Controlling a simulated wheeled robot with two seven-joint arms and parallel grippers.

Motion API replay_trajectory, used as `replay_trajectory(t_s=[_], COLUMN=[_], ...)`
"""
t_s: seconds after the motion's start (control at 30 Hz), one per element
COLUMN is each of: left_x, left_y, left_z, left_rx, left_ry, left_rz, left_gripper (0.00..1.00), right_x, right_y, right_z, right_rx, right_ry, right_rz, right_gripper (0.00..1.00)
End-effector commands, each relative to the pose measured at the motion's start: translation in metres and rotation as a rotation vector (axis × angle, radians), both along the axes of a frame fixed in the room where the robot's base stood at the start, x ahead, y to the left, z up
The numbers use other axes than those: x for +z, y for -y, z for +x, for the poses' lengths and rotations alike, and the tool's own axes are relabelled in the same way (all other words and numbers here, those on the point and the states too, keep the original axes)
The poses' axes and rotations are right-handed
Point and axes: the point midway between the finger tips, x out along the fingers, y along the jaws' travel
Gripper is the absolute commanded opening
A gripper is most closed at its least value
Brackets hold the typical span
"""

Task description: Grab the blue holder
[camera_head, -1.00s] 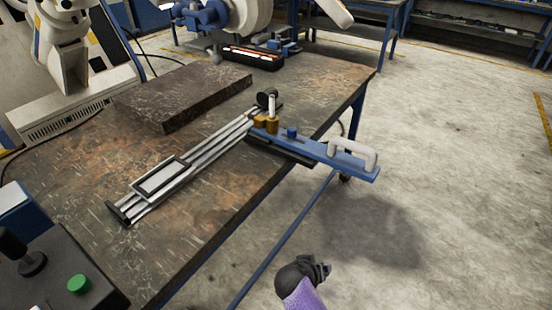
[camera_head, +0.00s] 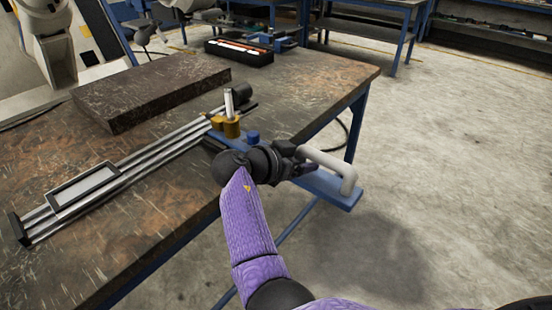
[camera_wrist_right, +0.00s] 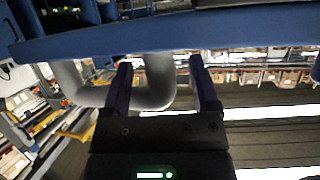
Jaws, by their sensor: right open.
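The blue holder (camera_head: 330,187) is a flat blue bar with a pale U-shaped handle (camera_head: 335,165) on top. It sticks out past the right edge of the table. My right gripper (camera_head: 299,160) is open beside the near end of the handle, and the arm hides part of the bar. In the right wrist view, the blue bar (camera_wrist_right: 180,32) crosses the top. The handle (camera_wrist_right: 152,85) shows between the open fingers of the right gripper (camera_wrist_right: 163,78), which are not closed on it; contact cannot be told. My left gripper is not in view.
The bar joins a silver rail slide (camera_head: 130,168) on the worn table (camera_head: 150,225). A brass-coloured clamp (camera_head: 231,127) stands at the joint. A dark slab (camera_head: 150,90) and a black tray (camera_head: 238,53) lie farther back. The floor to the right is clear.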

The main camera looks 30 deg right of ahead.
Motion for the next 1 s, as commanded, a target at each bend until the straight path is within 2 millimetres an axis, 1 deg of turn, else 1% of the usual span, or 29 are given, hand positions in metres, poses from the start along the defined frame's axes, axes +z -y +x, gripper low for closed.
replay_trajectory(t_s=[0.03,0.13,0.37,0.4,0.47,0.5,0.57,0.6,0.67,0.7,0.73,1.0], left_x=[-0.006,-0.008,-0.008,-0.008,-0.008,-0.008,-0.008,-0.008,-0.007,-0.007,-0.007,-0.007], left_y=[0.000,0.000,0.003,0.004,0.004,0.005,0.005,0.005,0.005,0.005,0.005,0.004], left_z=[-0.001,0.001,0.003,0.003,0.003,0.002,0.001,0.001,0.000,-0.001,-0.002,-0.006], left_rx=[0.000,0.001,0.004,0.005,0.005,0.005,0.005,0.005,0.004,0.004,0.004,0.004], left_ry=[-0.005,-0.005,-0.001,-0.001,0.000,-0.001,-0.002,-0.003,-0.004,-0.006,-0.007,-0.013], left_rz=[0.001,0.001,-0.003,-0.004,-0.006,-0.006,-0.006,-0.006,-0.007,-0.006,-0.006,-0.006], left_gripper=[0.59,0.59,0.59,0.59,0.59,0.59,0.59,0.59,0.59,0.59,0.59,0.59], right_x=[-0.007,-0.011,-0.010,-0.010,-0.010,-0.010,-0.010,-0.010,-0.010,-0.010,-0.010,-0.010], right_y=[0.009,0.020,0.022,0.022,0.022,0.022,0.022,0.022,0.022,0.022,0.022,0.022], right_z=[0.002,0.005,0.005,0.005,0.005,0.005,0.005,0.005,0.005,0.005,0.005,0.005], right_rx=[-0.002,0.000,0.002,0.002,0.002,0.002,0.002,0.002,0.002,0.002,0.002,0.002], right_ry=[-0.003,-0.003,-0.002,-0.003,-0.003,-0.003,-0.003,-0.003,-0.003,-0.003,-0.003,-0.003], right_rz=[-0.002,0.000,0.000,0.000,0.000,0.000,0.000,0.000,0.000,0.000,0.000,0.000], right_gripper=[0.77,0.77,0.77,0.69,0.56,0.48,0.35,0.26,0.14,0.05,0.00,0.00])
